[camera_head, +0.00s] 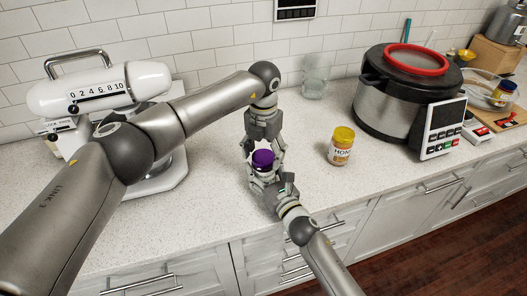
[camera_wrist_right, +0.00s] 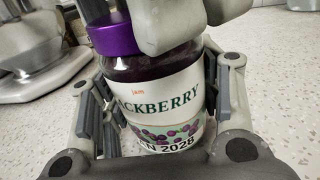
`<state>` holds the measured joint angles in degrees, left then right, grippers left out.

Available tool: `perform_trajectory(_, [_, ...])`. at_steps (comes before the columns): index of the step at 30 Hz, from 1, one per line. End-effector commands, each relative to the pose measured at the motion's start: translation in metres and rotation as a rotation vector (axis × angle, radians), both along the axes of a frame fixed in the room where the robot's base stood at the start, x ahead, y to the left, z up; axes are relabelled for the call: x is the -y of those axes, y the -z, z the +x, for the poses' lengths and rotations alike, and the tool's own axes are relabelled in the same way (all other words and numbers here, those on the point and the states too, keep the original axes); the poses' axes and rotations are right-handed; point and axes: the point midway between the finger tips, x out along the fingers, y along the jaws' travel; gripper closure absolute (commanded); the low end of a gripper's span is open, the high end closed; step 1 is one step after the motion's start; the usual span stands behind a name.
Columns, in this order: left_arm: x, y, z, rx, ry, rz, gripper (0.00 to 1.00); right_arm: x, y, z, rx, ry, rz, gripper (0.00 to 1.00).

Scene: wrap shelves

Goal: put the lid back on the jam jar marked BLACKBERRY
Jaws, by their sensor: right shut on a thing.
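The jam jar (camera_wrist_right: 160,98) stands upright in the right wrist view; its label shows "jam", "ACKBERRY" and "N 2028", with the left end of the word turned out of sight. A purple lid (camera_head: 263,159) sits at the jar's top; it also shows in the right wrist view (camera_wrist_right: 113,37), partly covered by a finger. I cannot tell if it is fully seated. My right gripper (camera_head: 270,186) is shut around the jar's body. My left gripper (camera_head: 263,150) points down from above, its fingers apart on either side of the lid.
A honey jar (camera_head: 341,147) with a yellow lid stands right of my grippers. The counter's front edge (camera_head: 330,208) runs close below the jar.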

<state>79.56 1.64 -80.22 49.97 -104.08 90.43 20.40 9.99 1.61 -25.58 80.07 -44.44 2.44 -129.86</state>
Motion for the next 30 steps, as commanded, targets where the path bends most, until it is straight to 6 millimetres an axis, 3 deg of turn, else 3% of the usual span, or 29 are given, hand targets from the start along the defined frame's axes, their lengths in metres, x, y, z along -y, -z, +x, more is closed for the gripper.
perform_trajectory(1, [0.0,-0.0002,0.0,0.0,0.0,0.0,0.43,-0.0001,-0.0005,0.0002,0.001,0.0,0.0,1.0])
perform_trajectory(8, [0.0,-0.0003,0.0,0.0,0.0,0.0,0.72,-0.0001,-0.0005,0.0002,0.001,0.0,0.0,1.0])
perform_trajectory(14, [-0.0001,-0.0003,0.0,0.0,0.003,0.0,0.73,-0.0001,-0.0005,0.0002,0.001,0.0,0.0,1.0])
perform_trajectory(15, [-0.0001,-0.0003,0.0,0.0,0.003,0.0,0.4,-0.0001,-0.0005,0.0002,0.001,0.0,0.0,1.0])
perform_trajectory(20, [-0.0002,-0.0003,0.0001,0.0,0.003,0.0,0.2,-0.0001,-0.0006,0.0002,0.001,0.0,0.0,1.0])
perform_trajectory(30, [-0.0001,-0.0012,0.0002,0.0,0.003,0.0,0.19,-0.0001,-0.0006,0.0002,0.001,0.0,0.0,1.0])
